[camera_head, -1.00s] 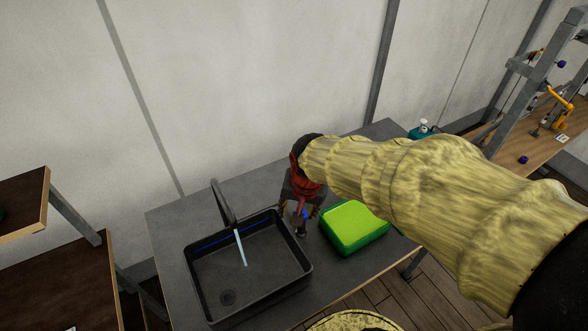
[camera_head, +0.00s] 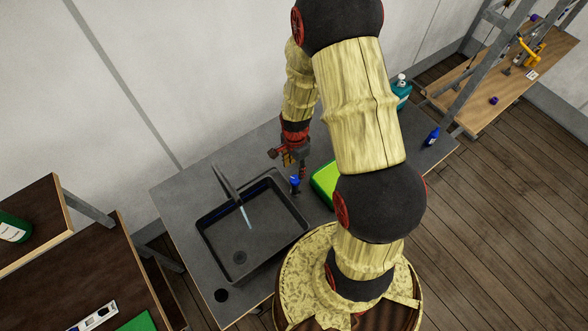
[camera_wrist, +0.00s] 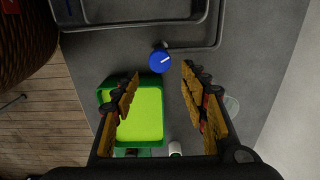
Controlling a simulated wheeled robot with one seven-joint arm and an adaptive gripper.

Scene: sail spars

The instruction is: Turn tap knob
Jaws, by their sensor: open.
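The tap knob (camera_head: 295,182) is a short blue cap on the dark counter, beside the right rim of the sink. In the wrist view the blue knob (camera_wrist: 160,61) carries a white mark and lies just past my fingertips, in line with the gap between them. My gripper (camera_head: 296,166) points down near the knob, open and empty. Its two fingers also show apart in the wrist view (camera_wrist: 161,79). No contact with the knob is visible.
A black sink (camera_head: 262,253) is left of the knob. A green box with a lime top (camera_wrist: 140,113) stands close on the other side, partly hidden by my arm in the head view. A blue bottle (camera_head: 432,136) and a teal bottle (camera_head: 401,93) stand farther right.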

